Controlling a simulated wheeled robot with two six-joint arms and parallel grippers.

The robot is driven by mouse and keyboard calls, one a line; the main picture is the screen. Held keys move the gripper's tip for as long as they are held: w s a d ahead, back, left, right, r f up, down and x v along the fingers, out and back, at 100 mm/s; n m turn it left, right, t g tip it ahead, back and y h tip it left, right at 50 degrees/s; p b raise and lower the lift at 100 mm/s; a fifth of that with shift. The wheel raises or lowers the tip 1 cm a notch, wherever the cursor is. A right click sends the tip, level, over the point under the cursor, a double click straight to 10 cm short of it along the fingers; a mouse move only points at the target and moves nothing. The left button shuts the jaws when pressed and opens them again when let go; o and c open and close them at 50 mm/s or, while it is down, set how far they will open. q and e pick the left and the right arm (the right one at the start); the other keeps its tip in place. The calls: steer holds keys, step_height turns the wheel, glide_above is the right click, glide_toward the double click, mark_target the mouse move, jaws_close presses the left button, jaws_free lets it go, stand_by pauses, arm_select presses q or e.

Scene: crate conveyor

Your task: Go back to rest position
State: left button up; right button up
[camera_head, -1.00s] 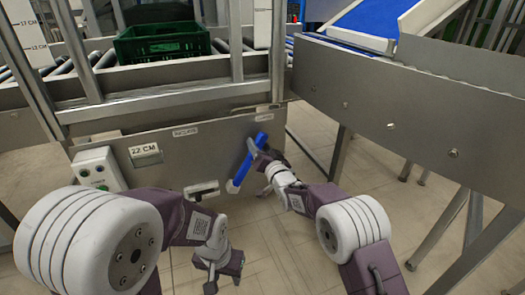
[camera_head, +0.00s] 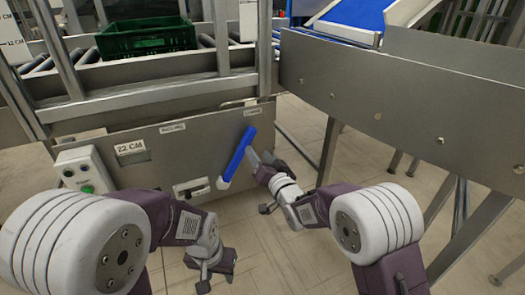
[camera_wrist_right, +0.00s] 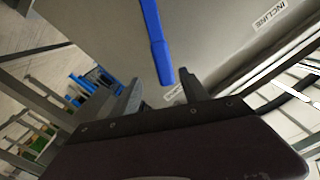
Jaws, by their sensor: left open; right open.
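My right gripper (camera_head: 268,165) is open and empty, a little to the right of the blue lever (camera_head: 238,156) on the conveyor's front panel. In the right wrist view its two fingers (camera_wrist_right: 158,92) stand apart, and the blue lever (camera_wrist_right: 155,40) shows beyond them, apart from both. The lever tilts, its upper end to the right. My left gripper (camera_head: 215,270) is open and empty, low in the head view, pointing down over the floor.
A green crate (camera_head: 147,38) sits on the rollers behind the metal frame. A control box with a green button (camera_head: 86,176) is at the panel's left. A grey conveyor side (camera_head: 400,95) with a blue belt (camera_head: 355,14) runs along the right. Tiled floor is clear below.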

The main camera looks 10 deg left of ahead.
steer(key=w+d+r+m+t+h+p, duration=0.1)
steer(key=d+r+m+h+p, duration=0.1)
steer(key=d+r, duration=0.4)
steer(key=w+d+r+m+t+h+p, duration=0.1)
steer(key=d+r+h+p, duration=0.1)
steer(key=d+r, duration=0.5)
steer(key=s+d+f+g+h, duration=0.1)
steer(key=s+d+f+h, duration=0.15)
steer(key=d+f, duration=0.45)
steer(key=s+d+f+m+g+h+p, duration=0.1)
steer(key=s+d+f+g+h+p, duration=0.15)
steer(key=s+d+f+g, duration=0.55)
steer(key=s+d+f+n+g, duration=0.15)
steer(key=s+f+g, duration=0.3)
steer(key=s, duration=0.65)
steer(key=s+f+n+g, duration=0.25)
steer(key=s+f, duration=0.25)
steer(key=s, duration=0.6)
step_height(320, 180, up, 38)
steer(key=p, duration=3.7)
steer(key=shift+w+d+f+m+h, duration=0.2)
steer(key=shift+w+m+h, duration=0.2)
